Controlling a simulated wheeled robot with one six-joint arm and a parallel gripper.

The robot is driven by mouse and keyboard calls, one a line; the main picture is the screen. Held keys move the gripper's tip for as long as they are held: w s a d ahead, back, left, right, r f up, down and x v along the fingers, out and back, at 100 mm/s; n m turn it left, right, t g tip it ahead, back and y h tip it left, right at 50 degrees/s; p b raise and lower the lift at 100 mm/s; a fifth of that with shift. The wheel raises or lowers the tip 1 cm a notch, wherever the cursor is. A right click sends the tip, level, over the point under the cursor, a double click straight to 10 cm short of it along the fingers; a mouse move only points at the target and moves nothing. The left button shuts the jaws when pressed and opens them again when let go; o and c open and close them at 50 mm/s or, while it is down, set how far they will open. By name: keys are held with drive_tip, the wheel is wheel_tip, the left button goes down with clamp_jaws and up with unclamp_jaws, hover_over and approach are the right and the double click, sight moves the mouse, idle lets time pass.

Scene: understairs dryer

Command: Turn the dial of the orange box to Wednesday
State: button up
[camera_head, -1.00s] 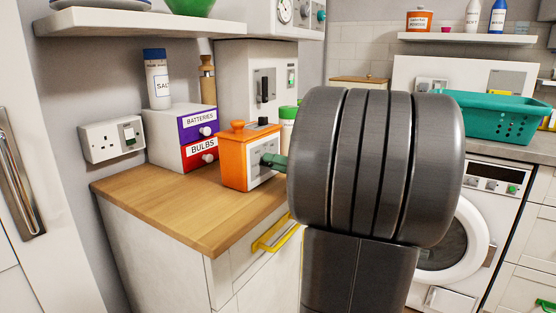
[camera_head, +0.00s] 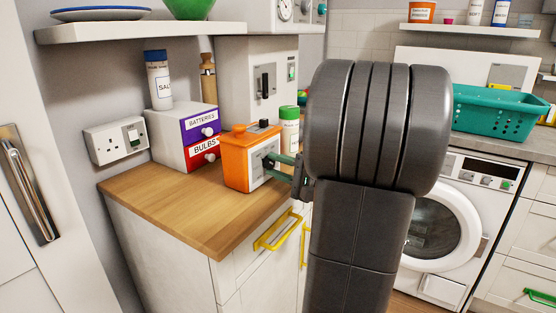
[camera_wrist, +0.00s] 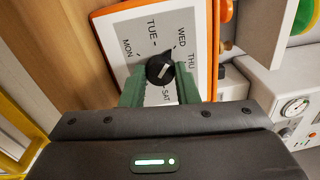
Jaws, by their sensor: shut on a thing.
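The orange box (camera_head: 238,165) stands on the wooden worktop and has a white dial plate on one face. In the wrist view the plate (camera_wrist: 122,34) shows MON, TUE, WED, THU and SAT around a black dial (camera_wrist: 160,66). The dial has a pale line on it; which day it points to is not clear. My gripper (camera_wrist: 161,88) has its green fingers on either side of the dial, shut on it. In the head view my gripper (camera_head: 270,160) reaches the box's front from the right. The lower day labels are partly hidden by the fingers.
A shelf (camera_head: 140,30) hangs above. The worktop's front (camera_head: 195,215) is clear. A teal basket (camera_head: 490,110) sits at right.

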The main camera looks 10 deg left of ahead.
drive_tip(key=shift+m+p, duration=0.3)
drive_tip(key=shift+m, duration=0.3)
drive_tip(key=o, duration=1)
drive_tip(key=p+v, duration=0.1)
drive_tip(key=v, duration=1.3)
drive_tip(key=shift+a, duration=0.1)
drive_tip(key=b+x, duration=0.1)
drive_tip(key=x, duration=1.2)
drive_tip(key=shift+w+a, duration=0.2)
drive_tip(key=shift+a, duration=0.15)
